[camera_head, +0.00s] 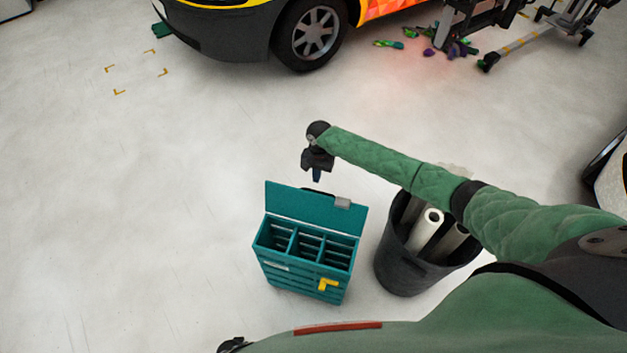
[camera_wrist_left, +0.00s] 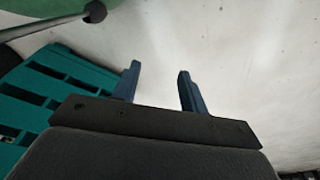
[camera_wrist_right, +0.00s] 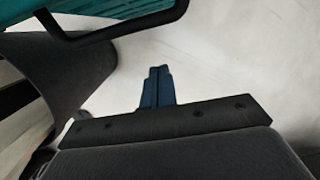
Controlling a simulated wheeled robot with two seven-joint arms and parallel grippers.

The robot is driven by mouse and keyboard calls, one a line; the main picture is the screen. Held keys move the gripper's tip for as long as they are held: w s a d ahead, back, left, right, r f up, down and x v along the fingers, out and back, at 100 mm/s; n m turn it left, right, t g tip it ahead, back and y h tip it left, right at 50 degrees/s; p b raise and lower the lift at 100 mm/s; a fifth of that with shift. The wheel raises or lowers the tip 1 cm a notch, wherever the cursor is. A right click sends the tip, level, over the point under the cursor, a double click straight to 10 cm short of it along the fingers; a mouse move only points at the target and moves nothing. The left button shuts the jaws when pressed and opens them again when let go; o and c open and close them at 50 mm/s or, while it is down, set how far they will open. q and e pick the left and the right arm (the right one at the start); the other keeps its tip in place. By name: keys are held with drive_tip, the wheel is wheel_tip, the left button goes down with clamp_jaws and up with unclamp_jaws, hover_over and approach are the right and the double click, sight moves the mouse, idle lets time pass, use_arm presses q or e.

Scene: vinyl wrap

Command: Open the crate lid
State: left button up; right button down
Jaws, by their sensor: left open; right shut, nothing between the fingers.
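The teal crate (camera_head: 305,268) stands on the floor in the head view, with several compartments showing inside. The left fingers are hidden in the head view.
A dark bin (camera_head: 403,262) with white rolls (camera_head: 427,232) stands right of the crate, under my right arm. A yellow angled piece (camera_head: 327,285) is on the crate's front. A vehicle (camera_head: 235,32) stands at the back. The floor left of the crate is clear.

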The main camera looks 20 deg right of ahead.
use_arm(q)
drive_tip(key=shift+s+a+f+p, duration=0.4)
drive_tip(key=shift+s+f, duration=0.05)
drive_tip(key=shift+f, duration=0.35)
drive_tip(key=shift+s+a+f+p, duration=0.4)
drive_tip(key=shift+s+f+p, duration=0.1)
drive_tip(key=shift+f, duration=0.25)
drive_tip(key=shift+s+a+f+p, duration=0.35)
drive_tip(key=shift+s+a+f, duration=0.1)
drive_tip(key=shift+f, duration=0.35)
use_arm(e)
drive_tip(key=shift+s+a+r, duration=0.25)
drive_tip(key=shift+s+a, duration=0.25)
drive_tip(key=shift+s, duration=0.3)
drive_tip(key=shift+s+a+r, duration=0.25)
drive_tip(key=shift+s+a, duration=0.25)
drive_tip(key=shift+s, duration=0.3)
drive_tip(key=shift+w, duration=0.1)
